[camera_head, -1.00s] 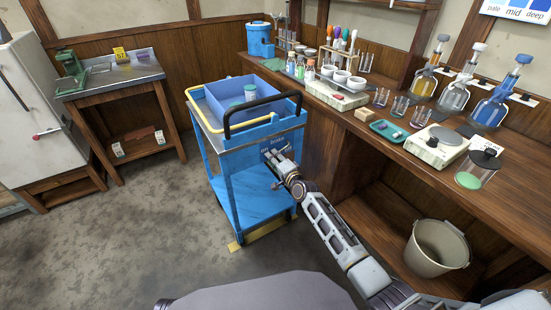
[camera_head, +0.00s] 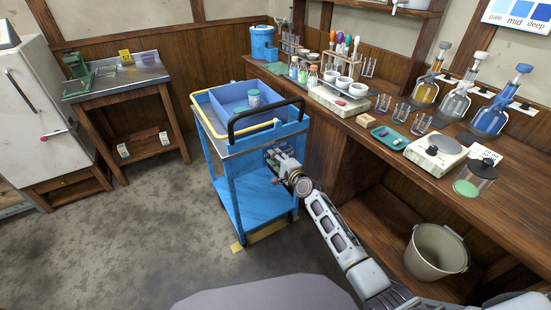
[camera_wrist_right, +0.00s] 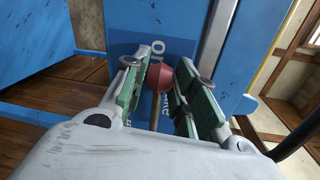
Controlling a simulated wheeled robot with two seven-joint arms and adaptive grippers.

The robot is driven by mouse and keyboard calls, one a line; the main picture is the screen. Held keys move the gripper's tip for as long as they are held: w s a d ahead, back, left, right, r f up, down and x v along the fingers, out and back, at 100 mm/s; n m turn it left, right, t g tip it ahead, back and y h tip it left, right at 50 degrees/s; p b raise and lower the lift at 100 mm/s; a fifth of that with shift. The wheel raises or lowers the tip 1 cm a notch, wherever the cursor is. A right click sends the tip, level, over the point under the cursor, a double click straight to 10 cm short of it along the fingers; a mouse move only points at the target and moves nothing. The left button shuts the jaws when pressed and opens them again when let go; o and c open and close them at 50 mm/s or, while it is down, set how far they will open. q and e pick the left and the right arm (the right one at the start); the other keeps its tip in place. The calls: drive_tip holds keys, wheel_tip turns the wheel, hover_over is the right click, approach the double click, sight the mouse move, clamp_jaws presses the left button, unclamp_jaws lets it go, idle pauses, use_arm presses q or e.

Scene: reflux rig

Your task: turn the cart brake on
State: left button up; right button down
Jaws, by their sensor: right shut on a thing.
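The blue cart (camera_head: 255,185) stands left of the bench, with a black push handle (camera_head: 266,115) along its top edge. In the right wrist view, a brake lever with a red knob (camera_wrist_right: 160,78) and a thin stem (camera_wrist_right: 157,108) stands in front of a lettered blue panel (camera_wrist_right: 172,46). My right gripper (camera_head: 277,157) is at this end panel, below the handle. Its green-padded fingers are shut on the red knob, one on each side. They partly hide the lettering. In the head view, the gripper hides the knob. My left gripper is not in view.
A blue bin (camera_head: 232,97) with a capped jar (camera_head: 253,98) sits on the cart top. The wooden bench (camera_head: 400,141) with glassware stands close on the right, with a bucket (camera_head: 437,252) under it. Open floor (camera_head: 120,240) lies to the left.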

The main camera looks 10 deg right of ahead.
drive_tip(key=shift+r, duration=0.1)
idle(0.3)
drive_tip(key=c, duration=1.1)
unclamp_jaws()
drive_tip(key=v, duration=1.2)
idle(0.7)
